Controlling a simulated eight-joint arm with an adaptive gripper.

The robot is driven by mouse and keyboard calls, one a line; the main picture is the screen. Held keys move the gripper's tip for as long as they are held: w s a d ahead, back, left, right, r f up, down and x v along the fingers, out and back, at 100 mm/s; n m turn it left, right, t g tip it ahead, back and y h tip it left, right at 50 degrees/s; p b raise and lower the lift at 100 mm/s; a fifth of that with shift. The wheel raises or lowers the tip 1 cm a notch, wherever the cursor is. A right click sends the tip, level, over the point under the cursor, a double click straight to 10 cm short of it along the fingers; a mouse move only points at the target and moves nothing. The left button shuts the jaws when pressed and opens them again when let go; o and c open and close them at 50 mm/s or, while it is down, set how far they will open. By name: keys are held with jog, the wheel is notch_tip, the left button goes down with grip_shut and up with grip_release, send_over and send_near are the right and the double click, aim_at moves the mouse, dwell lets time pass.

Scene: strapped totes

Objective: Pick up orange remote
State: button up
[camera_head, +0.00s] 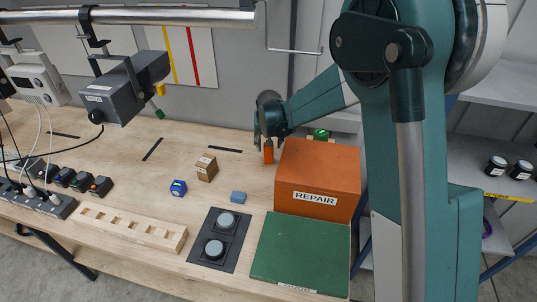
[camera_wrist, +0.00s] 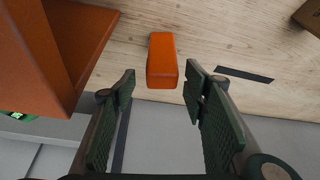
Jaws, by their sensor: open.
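The orange remote (camera_head: 268,152) stands on the wooden table just left of the orange repair box in the head view. In the wrist view the orange remote (camera_wrist: 162,62) shows as an upright block-like shape beyond my fingertips, roughly centred between them. My gripper (camera_wrist: 161,82) is open and empty, with one green padded finger on each side of the remote's near end. In the head view my gripper (camera_head: 268,138) is at the back of the table by the remote, partly hidden and small. I cannot tell whether a finger touches the remote.
The orange box marked REPAIR (camera_head: 318,170) stands close beside the remote and also fills the upper left of the wrist view (camera_wrist: 35,60).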

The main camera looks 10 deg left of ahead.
aim_at(269, 150)
jog(key=shift+x, duration=1)
jog(key=shift+f, duration=0.1)
jog(key=shift+x, duration=2.5)
jog(key=shift+s+a, duration=0.1)
jog(key=c, duration=1)
